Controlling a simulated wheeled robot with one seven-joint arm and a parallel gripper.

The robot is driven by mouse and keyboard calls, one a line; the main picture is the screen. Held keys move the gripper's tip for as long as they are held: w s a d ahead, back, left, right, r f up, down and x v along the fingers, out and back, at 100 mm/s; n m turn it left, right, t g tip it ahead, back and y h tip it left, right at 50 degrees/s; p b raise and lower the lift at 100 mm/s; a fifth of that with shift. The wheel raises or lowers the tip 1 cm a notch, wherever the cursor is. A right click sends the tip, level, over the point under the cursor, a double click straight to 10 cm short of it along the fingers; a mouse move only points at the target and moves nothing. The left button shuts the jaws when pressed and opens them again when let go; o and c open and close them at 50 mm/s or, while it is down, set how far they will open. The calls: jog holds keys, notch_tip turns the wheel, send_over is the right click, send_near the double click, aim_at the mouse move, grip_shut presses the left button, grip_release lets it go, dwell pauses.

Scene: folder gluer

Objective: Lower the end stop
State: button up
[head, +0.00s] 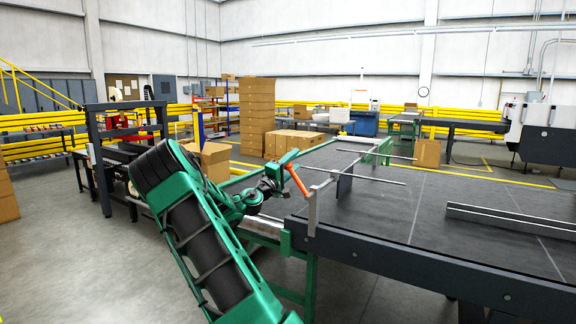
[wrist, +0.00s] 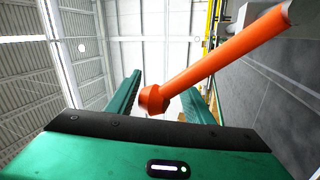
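The end stop's orange handle (head: 297,180) sits at the near left corner of the dark conveyor table, tilted, beside an upright metal post (head: 312,214). Thin rods (head: 362,180) reach from there over the belt, with a dark plate (head: 344,187) near them. My gripper (head: 284,168) is right at the handle. In the wrist view, the green fingers (wrist: 160,103) stand apart. The orange handle (wrist: 220,60) slants from upper right, crossing the right finger, and its knobbed end appears between the fingers. I cannot tell whether it touches either finger.
The dark conveyor table (head: 440,215) fills the right, with a metal rail (head: 510,222) on it. Cardboard boxes (head: 257,118) are stacked behind. A dark frame (head: 125,150) stands at left. Grey floor is open at lower left.

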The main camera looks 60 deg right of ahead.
jog(key=v, duration=1.1)
jog(key=shift+d, duration=0.15)
dwell(0.3)
